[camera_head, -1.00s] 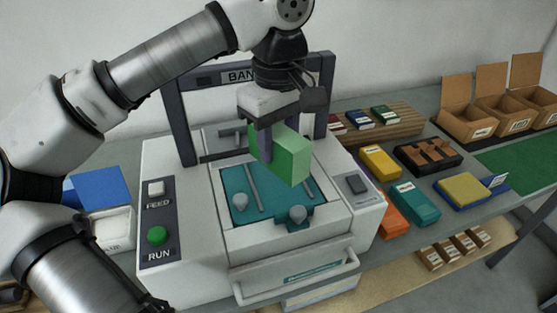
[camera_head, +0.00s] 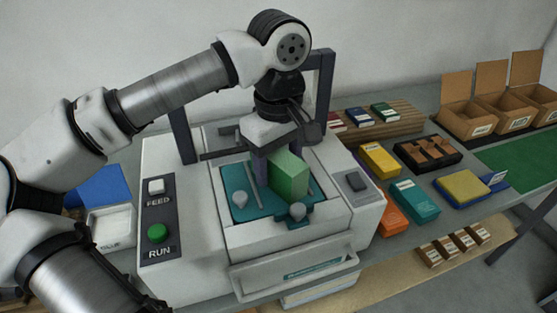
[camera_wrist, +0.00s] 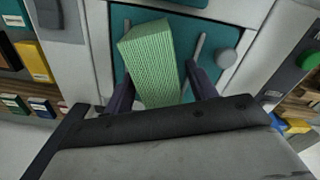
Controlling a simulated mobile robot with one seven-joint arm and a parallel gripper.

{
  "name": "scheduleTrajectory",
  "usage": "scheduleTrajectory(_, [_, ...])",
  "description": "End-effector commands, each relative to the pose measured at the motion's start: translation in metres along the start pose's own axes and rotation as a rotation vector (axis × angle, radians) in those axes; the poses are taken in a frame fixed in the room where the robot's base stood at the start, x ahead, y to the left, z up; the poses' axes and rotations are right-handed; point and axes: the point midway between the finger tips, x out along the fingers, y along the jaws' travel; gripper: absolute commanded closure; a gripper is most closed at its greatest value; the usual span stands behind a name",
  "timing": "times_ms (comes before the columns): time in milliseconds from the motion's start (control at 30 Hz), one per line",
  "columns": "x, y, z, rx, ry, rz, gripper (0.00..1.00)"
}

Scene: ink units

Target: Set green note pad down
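The green note pad (camera_head: 289,177) is a tall light-green block, held upright over the teal bed (camera_head: 236,178) of the white banding machine. Its lower end is at or just above the bed; I cannot tell if it touches. My gripper (camera_head: 262,170) is shut on it from above. In the wrist view the pad (camera_wrist: 152,62) sits between the two dark fingers of my gripper (camera_wrist: 156,88), with the teal bed (camera_wrist: 205,55) behind it.
A grey knob (camera_head: 239,200) and another knob (camera_head: 297,211) stand on the bed near the pad. The machine's dark frame (camera_head: 325,95) rises behind. Coloured boxes, such as a teal box (camera_head: 414,203), lie on the table at right. FEED (camera_head: 156,187) and RUN (camera_head: 157,233) buttons are at left.

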Motion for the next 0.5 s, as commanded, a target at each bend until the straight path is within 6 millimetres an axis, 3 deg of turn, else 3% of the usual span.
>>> scheduleTrajectory(333, [-0.004,0.000,0.000,0.000,0.000,0.000,0.42])
scheduleTrajectory(500, [-0.023,0.001,-0.001,-0.001,0.003,0.002,0.42])
